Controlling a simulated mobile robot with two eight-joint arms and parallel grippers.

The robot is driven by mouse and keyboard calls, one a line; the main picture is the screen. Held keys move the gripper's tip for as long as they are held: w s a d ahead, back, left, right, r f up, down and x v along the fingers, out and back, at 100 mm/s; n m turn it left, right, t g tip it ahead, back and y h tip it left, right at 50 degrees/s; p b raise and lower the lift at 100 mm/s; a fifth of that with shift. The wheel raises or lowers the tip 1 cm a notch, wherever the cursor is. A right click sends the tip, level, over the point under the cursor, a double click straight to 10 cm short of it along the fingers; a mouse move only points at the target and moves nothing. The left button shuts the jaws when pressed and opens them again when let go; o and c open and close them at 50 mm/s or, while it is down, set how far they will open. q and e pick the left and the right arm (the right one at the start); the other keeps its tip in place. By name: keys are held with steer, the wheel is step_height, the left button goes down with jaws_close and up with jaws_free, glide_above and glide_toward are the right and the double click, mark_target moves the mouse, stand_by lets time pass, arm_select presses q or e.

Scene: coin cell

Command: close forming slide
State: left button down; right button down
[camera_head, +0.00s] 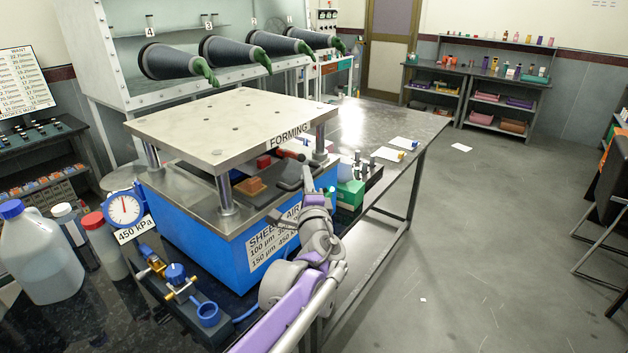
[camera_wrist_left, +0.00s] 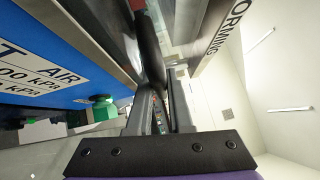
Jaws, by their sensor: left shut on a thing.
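The forming press has a thick pale top plate (camera_head: 222,122) labelled FORMING, on metal posts above a blue base (camera_head: 205,228). In the gap under the plate lies a dark slide plate (camera_head: 290,174) with an orange-brown block (camera_head: 250,187) beside it. My left gripper (camera_head: 308,181) reaches to the front right edge of this gap. In the left wrist view, my left gripper (camera_wrist_left: 158,92) is shut on a black bar-like handle (camera_wrist_left: 150,45) at the slide. How far the slide is in is hard to tell. My right gripper is not in view.
A pressure gauge (camera_head: 124,209) reading with a 450 kPa label and a blue valve (camera_head: 177,274) stand at the left. A jug (camera_head: 38,255) and bottles are at far left. A green box (camera_head: 350,193) sits right of the press. The steel bench (camera_head: 390,128) behind is mostly clear.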

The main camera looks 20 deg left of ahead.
arm_select(q)
steer(key=c, duration=0.8)
jaws_free()
steer(key=shift+a, duration=0.25)
steer(key=shift+c, duration=0.2)
steer(key=shift+d, duration=0.1)
steer(key=shift+s+d, duration=0.2)
steer(key=shift+s, duration=0.15)
steer(key=v, duration=1)
steer(key=shift+f, duration=0.15)
